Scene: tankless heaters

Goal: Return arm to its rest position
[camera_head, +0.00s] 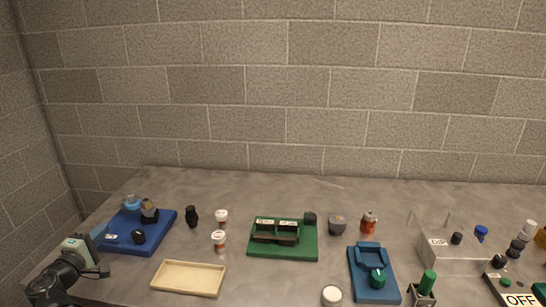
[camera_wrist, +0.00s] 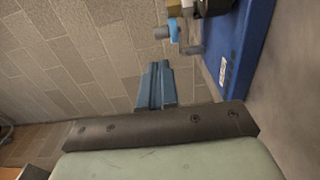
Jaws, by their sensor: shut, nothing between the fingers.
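My arm shows at the lower left of the head view, with its pale green hand (camera_head: 78,246) beside the left edge of the blue board (camera_head: 165,222). In the wrist view my gripper (camera_wrist: 156,86) has its two blue-grey fingers together, with nothing between them. The fingers point towards the block wall, and the blue board (camera_wrist: 246,45) lies to their right, apart from them.
The blue board carries a light blue fitting (camera_head: 132,202) and a black knob (camera_head: 138,236). A cream tray (camera_head: 188,291), a green board (camera_head: 257,252), a teal base (camera_head: 388,290) and a grey box (camera_head: 460,266) stand farther right. The back of the table is clear.

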